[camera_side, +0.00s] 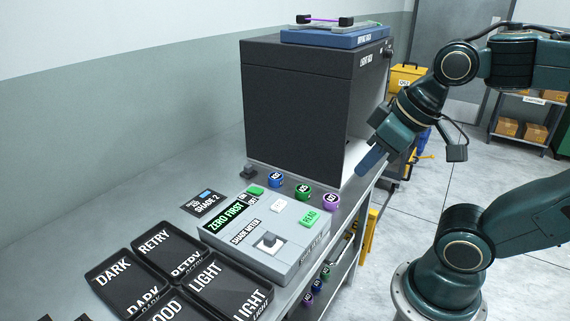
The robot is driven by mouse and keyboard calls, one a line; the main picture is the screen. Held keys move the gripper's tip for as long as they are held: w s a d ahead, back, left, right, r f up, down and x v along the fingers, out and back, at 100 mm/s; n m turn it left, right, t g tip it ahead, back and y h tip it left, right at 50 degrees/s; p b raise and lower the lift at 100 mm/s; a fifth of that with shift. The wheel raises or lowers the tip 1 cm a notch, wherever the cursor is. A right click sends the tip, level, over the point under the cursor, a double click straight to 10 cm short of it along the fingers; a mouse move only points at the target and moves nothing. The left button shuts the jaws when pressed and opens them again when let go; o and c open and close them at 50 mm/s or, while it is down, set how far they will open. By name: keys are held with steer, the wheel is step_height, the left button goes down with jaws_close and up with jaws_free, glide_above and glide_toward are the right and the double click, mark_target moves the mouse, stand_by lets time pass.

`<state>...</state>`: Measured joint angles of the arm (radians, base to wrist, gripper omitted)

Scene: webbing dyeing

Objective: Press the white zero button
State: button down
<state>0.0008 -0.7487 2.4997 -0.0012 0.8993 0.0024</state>
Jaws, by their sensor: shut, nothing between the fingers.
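The grey shade meter (262,262) sits on the bench, with a lit display (225,216) reading "ZERO FIRST". The small white zero button (279,205) is on its top face, towards the back; its lettering is too small to read. A green READ button (310,217) is to its right and nearer the front. A square port (268,242) is in the lower part of the top face. My gripper (369,163) is shut and empty, pointing down to the left. It is up and to the right of the meter, apart from the white button.
Blue, green and purple webbing rolls (303,190) stand just behind the meter. A tall dark light box (295,110) rises behind them, close to my gripper. Black trays marked RETRY (168,247), DARK, GOOD and LIGHT lie left of the meter. A SHADE 2 card (203,202) lies behind it.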

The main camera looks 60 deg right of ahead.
steer(key=shift+w, duration=0.1)
steer(key=m+t+y, duration=0.1)
steer(key=m+y, duration=0.5)
steer(key=m, duration=1.3)
glide_above(284, 203)
step_height(284, 203, down, 10)
steer(key=shift+r, duration=0.15)
steer(key=shift+f, duration=4.45)
